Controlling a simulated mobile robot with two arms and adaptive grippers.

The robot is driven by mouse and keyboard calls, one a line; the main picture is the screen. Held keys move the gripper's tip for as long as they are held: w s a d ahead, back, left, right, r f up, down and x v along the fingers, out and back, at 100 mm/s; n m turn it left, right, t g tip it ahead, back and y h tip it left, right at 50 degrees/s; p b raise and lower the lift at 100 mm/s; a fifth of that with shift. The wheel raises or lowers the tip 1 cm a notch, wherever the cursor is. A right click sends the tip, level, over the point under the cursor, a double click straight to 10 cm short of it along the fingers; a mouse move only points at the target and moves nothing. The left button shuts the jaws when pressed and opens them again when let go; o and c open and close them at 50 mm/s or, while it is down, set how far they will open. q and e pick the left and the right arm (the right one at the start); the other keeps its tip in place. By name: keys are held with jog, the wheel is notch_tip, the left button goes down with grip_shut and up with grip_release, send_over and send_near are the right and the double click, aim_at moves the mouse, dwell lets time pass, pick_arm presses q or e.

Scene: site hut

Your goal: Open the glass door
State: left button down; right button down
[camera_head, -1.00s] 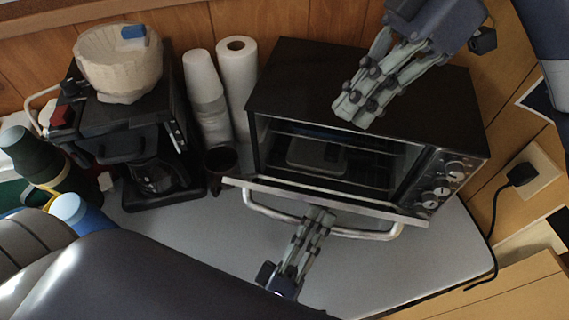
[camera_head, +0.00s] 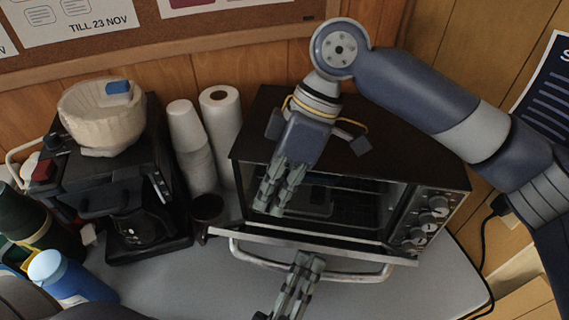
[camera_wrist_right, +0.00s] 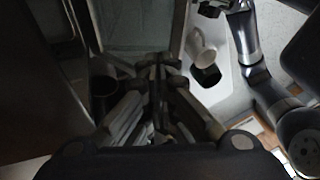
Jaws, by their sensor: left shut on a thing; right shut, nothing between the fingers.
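The toaster oven (camera_head: 350,125) has a glass door hinged at its bottom, tipped down and partly open, so the dark inside shows. The door's top rim (camera_head: 330,246) and its bar handle (camera_head: 362,275) face me; the glass itself is mostly hidden from the head view. My left gripper (camera_head: 306,262) is shut on the middle of the handle. My right gripper (camera_head: 270,208) is shut and empty, with its fingers pointing down in front of the left part of the oven opening. Its closed fingers (camera_wrist_right: 158,75) also show in the right wrist view.
A coffee maker (camera_head: 125,190) with a pale bowl (camera_head: 103,115) on top stands left of the oven. White cup stacks (camera_head: 190,140), a paper roll (camera_head: 220,125) and a dark mug (camera_head: 207,208) stand between them. A blue-capped bottle (camera_head: 70,278) is at lower left. Oven knobs (camera_head: 425,222) are at right.

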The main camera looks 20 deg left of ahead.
aim_at(262, 242)
jog(key=shift+s+d+f, duration=0.1)
jog(key=shift+s+f, duration=0.35)
jog(key=shift+s, duration=0.2)
jog(key=shift+s+d+f, duration=0.1)
jog(key=shift+s+f, duration=0.3)
jog(key=shift+s, duration=0.2)
jog(key=shift+s, duration=0.15)
pick_arm(q)
jog(key=shift+r, duration=0.15)
pick_arm(e)
jog(key=shift+s+f, duration=0.3)
jog(key=shift+s, duration=0.3)
pick_arm(q)
jog(key=c, duration=1.6)
grip_release()
pick_arm(e)
jog(key=shift+d, duration=0.1)
